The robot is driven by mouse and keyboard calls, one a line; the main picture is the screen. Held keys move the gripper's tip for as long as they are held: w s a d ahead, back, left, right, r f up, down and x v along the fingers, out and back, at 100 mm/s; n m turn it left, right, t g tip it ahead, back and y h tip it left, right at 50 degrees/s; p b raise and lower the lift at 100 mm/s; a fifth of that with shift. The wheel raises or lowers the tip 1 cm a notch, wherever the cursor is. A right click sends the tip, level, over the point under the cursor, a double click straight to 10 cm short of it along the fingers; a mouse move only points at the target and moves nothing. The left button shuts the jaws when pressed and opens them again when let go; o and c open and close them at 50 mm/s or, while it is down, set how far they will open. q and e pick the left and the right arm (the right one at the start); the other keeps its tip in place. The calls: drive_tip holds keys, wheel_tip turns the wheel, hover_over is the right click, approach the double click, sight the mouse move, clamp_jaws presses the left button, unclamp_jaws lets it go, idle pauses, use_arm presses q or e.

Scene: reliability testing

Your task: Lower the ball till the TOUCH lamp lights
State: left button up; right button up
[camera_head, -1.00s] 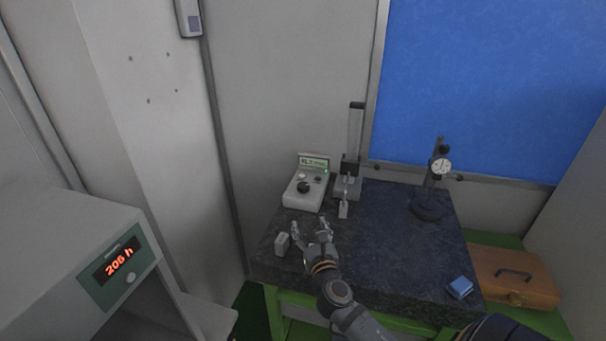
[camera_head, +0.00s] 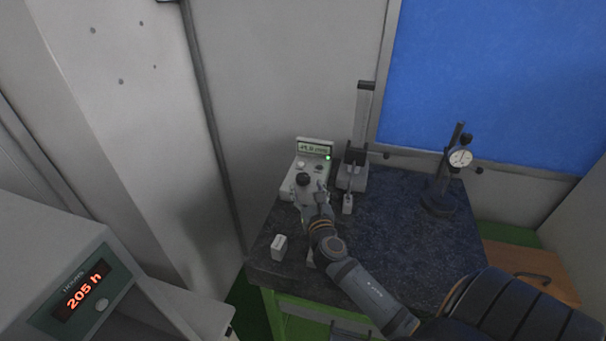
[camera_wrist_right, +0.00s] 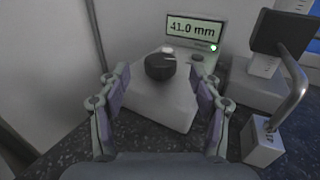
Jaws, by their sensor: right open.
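The control box (camera_head: 289,186) has a black knob (camera_head: 303,179), a display (camera_head: 313,148) and a lit green lamp (camera_head: 328,157) whose label I cannot read. In the right wrist view the display reads 41.0 mm (camera_wrist_right: 195,31). My right gripper (camera_head: 311,192) is open at the box's front. In its wrist view the knob (camera_wrist_right: 160,68) shows between the spread fingers, apart from both. Right of the box stands a column (camera_head: 363,115) with a black slider (camera_wrist_right: 283,33). A bent rod (camera_wrist_right: 296,85) runs to a pale block (camera_wrist_right: 263,143). I cannot make out the ball. My left gripper is out of view.
A dial gauge stand (camera_head: 438,200) is on the right of the dark stone slab (camera_head: 390,237). A small white block (camera_head: 279,246) lies near its left edge. A grey cabinet (camera_head: 45,250) reading 205 h is at left. The slab's middle is partly under my arm.

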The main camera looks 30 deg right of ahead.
sight(307, 180)
drive_tip(key=p+x, duration=0.1)
drive_tip(key=x, duration=0.5)
drive_tip(key=shift+w+d+f, duration=0.1)
drive_tip(key=shift+d+f, duration=0.05)
drive_tip(key=shift+d, duration=0.05)
drive_tip(key=shift+w, duration=0.15)
drive_tip(key=shift+s+a, duration=0.1)
drive_tip(key=shift+s, duration=0.1)
drive_tip(key=shift+c, duration=0.2)
drive_tip(key=shift+w, duration=0.1)
drive_tip(key=c, duration=1.1)
drive_tip(key=n+y, duration=0.2)
drive_tip(key=y, duration=0.1)
drive_tip(key=shift+t, duration=0.4)
drive_tip(key=shift+f+n+y+b, duration=0.1)
drive_tip(key=shift+n+y+b, duration=0.4)
drive_tip(key=shift+y, duration=0.3)
drive_tip(key=shift+n+y+b, duration=0.35)
drive_tip(key=shift+n+y, duration=0.35)
drive_tip(key=shift+y, duration=0.4)
